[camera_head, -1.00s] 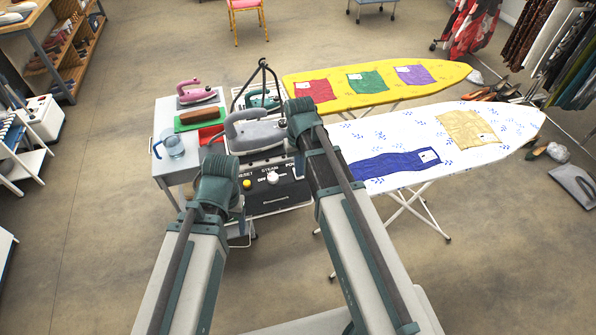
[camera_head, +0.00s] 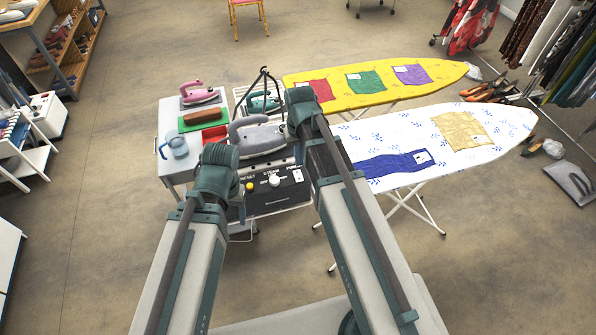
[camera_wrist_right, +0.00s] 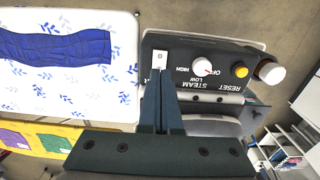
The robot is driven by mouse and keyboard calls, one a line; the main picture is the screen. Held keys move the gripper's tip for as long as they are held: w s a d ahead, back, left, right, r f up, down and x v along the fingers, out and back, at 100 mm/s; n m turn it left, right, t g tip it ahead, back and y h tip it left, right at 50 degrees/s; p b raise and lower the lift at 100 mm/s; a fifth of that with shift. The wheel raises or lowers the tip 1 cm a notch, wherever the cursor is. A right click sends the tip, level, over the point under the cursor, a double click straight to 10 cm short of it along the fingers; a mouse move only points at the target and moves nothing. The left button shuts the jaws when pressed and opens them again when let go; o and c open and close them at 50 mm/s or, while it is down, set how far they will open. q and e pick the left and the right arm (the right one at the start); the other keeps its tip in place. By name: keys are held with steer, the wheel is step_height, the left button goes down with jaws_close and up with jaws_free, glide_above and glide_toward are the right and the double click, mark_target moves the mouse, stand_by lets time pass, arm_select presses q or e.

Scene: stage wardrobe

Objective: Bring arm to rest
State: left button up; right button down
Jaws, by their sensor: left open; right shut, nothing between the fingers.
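Both my arms reach forward in the head view. The left forearm (camera_head: 180,265) ends in a dark green joint, and its gripper is hidden. The right arm (camera_head: 362,225) reaches up beside the steam station (camera_head: 285,197); its gripper is hidden there too. In the right wrist view my right gripper (camera_wrist_right: 161,75) is shut and empty, its fingertips close to the white power switch (camera_wrist_right: 160,58) on the station's black panel (camera_wrist_right: 220,82). I cannot tell whether they touch it. The panel also carries a white steam knob (camera_wrist_right: 202,67) and a yellow reset button (camera_wrist_right: 240,70).
A grey iron (camera_head: 262,136) stands on the station. A cart (camera_head: 172,110) at its left holds a pink iron (camera_head: 198,94) and a blue jug (camera_head: 176,147). White (camera_head: 400,185) and yellow (camera_head: 440,71) ironing boards stand to the right.

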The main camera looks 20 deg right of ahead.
steer(key=shift+s+a+f+b, duration=0.2)
steer(key=shift+f+b, duration=0.1)
steer(key=shift+b, duration=0.05)
arm_select(q)
step_height(320, 180, down, 12)
steer(key=b, duration=1.1)
steer(key=shift+f+b, duration=0.2)
steer(key=shift+b, duration=0.15)
arm_select(e)
steer(key=s+a+f+n+h, duration=0.1)
steer(key=s+a+f+n, duration=0.2)
steer(key=s+a+f, duration=0.7)
steer(key=s+f, duration=0.1)
steer(key=s, duration=0.3)
steer(key=shift+f, duration=0.3)
